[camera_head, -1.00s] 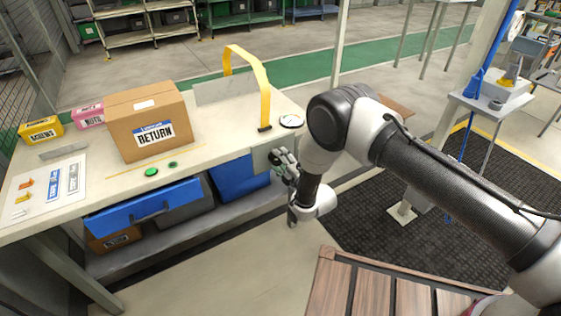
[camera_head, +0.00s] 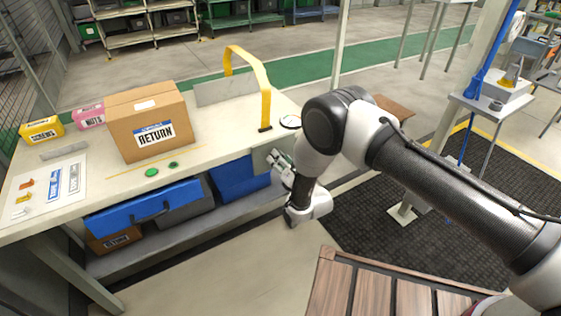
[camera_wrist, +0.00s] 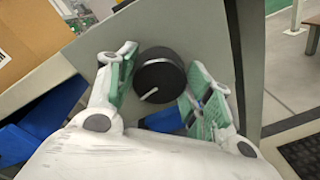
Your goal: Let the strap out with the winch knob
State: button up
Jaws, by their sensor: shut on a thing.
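The black winch knob (camera_wrist: 161,73) has a white pointer mark aimed down-left in the wrist view. It sits on a grey plate (camera_wrist: 195,30), which shows in the head view on the bench's front right side (camera_head: 262,158). My gripper (camera_wrist: 163,88) has its green-padded fingers either side of the knob and is shut on it. In the head view my gripper (camera_head: 276,165) is at the plate and hides the knob. The yellow strap (camera_head: 262,75) stands in a loose arch above the bench, its near end in a dark slot at the bench's right end.
A cardboard RETURN box (camera_head: 150,120) stands on the bench (camera_head: 215,135). A round white dial (camera_head: 290,122) is near the strap, partly behind my arm. Blue bins (camera_head: 240,177) sit below the bench. A wooden slatted surface (camera_head: 385,290) is at the front.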

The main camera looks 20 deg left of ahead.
jog(key=n, duration=0.5)
jog(key=shift+s+f+n+t, duration=0.1)
jog(key=shift+n+t, duration=0.2)
dwell(0.4)
jog(key=o, duration=1)
jog(key=shift+o, duration=0.2)
jog(key=shift+a, duration=0.1)
jog(key=v, duration=1.2)
